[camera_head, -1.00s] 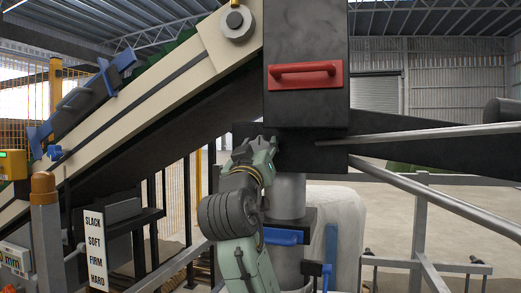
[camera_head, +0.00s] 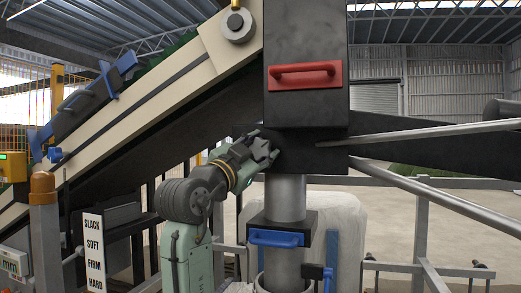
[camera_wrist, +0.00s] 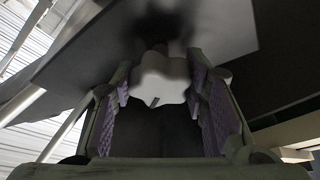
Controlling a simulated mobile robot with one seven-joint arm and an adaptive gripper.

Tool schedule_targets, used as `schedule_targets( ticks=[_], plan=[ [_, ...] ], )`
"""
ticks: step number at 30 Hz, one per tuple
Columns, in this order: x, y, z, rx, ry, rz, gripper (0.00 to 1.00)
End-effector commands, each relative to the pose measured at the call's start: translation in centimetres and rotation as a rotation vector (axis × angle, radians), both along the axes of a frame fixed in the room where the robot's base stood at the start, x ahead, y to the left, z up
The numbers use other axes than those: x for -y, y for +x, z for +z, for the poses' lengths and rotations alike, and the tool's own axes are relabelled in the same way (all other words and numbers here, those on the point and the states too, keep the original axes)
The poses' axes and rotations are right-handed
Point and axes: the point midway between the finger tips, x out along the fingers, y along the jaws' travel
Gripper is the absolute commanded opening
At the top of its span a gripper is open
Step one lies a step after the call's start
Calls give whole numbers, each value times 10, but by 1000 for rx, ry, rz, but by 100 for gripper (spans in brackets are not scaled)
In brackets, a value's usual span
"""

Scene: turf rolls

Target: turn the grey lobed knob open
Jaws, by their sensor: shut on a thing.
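The grey lobed knob (camera_wrist: 158,82) sits between the two purple-padded fingers in the wrist view, with a short dark mark on its face. In the head view the knob (camera_head: 262,150) shows at the black housing's lower left, partly covered by my gripper. My gripper (camera_wrist: 160,84) is shut on the knob, one finger at each side of its lobes. In the head view my gripper (camera_head: 256,146) reaches it from the lower left. The knob's stem is lost in shadow.
The black housing (camera_head: 307,108) with a red handle (camera_head: 305,75) stands above a grey cylinder (camera_head: 286,196). A blue handle (camera_head: 276,238) is below. The sloping cream conveyor (camera_head: 150,105) is at left, beside a SLACK/SOFT/FIRM/HARD sign (camera_head: 94,250). Grey rails (camera_head: 440,198) run at right.

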Motion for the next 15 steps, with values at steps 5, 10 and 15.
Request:
schedule_targets(
  ticks=[5,10,15],
  plan=[
    [-1,0,2,52,161,3,13],
    [-1,0,3,99,309,2,13],
    [-1,0,3,140,436,1,13]
  ],
)
